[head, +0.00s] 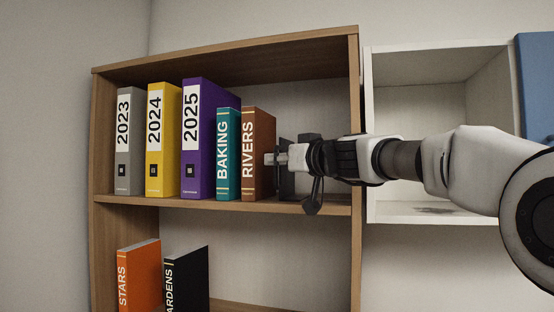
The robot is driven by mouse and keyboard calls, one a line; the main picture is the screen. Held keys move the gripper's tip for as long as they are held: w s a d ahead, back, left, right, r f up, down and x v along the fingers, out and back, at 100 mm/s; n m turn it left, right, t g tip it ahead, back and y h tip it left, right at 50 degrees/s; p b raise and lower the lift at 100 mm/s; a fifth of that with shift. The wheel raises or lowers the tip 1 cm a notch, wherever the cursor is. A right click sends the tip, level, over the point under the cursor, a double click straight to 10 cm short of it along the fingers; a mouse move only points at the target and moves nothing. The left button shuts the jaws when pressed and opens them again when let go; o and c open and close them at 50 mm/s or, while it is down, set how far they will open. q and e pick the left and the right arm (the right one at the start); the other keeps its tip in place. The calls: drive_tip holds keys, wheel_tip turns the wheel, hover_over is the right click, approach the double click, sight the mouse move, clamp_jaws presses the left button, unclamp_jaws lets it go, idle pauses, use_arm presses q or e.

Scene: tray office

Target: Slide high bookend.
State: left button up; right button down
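The high bookend (286,186) looks like a dark upright plate on the upper shelf, just right of the brown RIVERS book. Much of it is hidden behind my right gripper (274,158). The gripper reaches in from the right, level with the middle of the books, its fingertips at the bookend and close to the RIVERS spine (251,153). I cannot tell whether it touches either, or whether its fingers are open or shut. My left gripper is not in view.
Left of RIVERS stand a teal BAKING book (228,153) and the purple 2025 (199,140), yellow 2024 (161,140) and grey 2023 (129,140) binders. The wooden shelf's right side panel (354,90) is beside my arm. Orange STARS (139,275) and black GARDENS (187,279) books stand below.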

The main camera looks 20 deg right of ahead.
drive_tip(key=shift+w+a+f+b, duration=0.1)
drive_tip(key=shift+w+a+b, duration=0.1)
drive_tip(key=shift+w+a, duration=0.35)
drive_tip(key=shift+w+a+f+b, duration=0.1)
drive_tip(key=shift+w+a+b, duration=0.2)
drive_tip(key=shift+a, duration=0.4)
drive_tip(key=shift+w+a+r, duration=0.1)
drive_tip(key=shift+w+a, duration=0.1)
drive_tip(key=shift+a, duration=0.05)
drive_tip(key=c, duration=1.5)
unclamp_jaws()
drive_tip(key=shift+d, duration=0.25)
approach(253, 161)
drive_tip(key=shift+s+d, duration=0.15)
drive_tip(key=shift+s, duration=0.5)
